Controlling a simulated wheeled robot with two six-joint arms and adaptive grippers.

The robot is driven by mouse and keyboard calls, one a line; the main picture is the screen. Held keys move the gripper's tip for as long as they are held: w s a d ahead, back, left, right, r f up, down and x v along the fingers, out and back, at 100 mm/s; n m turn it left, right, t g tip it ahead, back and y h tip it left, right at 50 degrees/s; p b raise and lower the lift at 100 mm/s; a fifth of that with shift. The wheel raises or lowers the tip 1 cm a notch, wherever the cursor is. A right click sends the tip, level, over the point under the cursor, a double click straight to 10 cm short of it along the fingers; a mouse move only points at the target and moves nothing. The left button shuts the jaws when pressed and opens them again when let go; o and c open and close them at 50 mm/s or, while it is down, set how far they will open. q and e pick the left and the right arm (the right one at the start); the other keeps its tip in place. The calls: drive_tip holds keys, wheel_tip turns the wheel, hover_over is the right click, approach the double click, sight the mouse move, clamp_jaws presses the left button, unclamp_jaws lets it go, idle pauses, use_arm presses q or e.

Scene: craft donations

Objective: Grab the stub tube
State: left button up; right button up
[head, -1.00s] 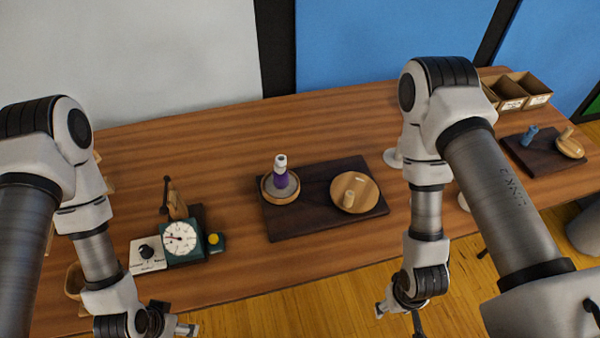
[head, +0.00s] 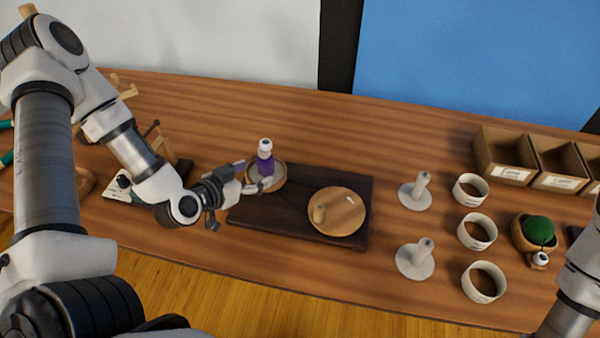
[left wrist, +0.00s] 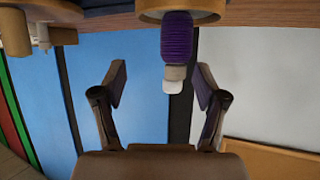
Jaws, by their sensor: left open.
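A purple-wound tube with a pale top (head: 265,160) stands upright in a round wooden dish (head: 281,176) on the dark board. In the left wrist view the purple tube (left wrist: 176,38) appears upside down, between the spread fingers (left wrist: 160,83). No grip on it shows. My right gripper is out of view.
The dark board (head: 290,213) lies near the table's front edge. To its right are two pale pegs on round bases (head: 416,191), several white rings (head: 476,231), a bowl with a green ball (head: 538,231) and open boxes (head: 503,155). The table behind the board is clear.

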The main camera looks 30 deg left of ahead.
sight(259, 162)
use_arm(q)
drive_tip(key=shift+w+a+n, duration=0.25)
drive_tip(key=shift+a+n, duration=0.05)
drive_tip(key=shift+a, duration=0.2)
drive_tip(key=shift+w+a+t+b, duration=0.2)
drive_tip(key=shift+a+t+b, duration=0.1)
drive_tip(key=shift+a+b, duration=0.1)
drive_tip(key=x, duration=0.7)
drive_tip(key=shift+w+a+b, duration=0.15)
drive_tip(key=shift+w+b, duration=0.1)
drive_tip(key=shift+b, duration=0.05)
drive_tip(key=shift+s+r, duration=0.1)
drive_tip(key=c, duration=1.1)
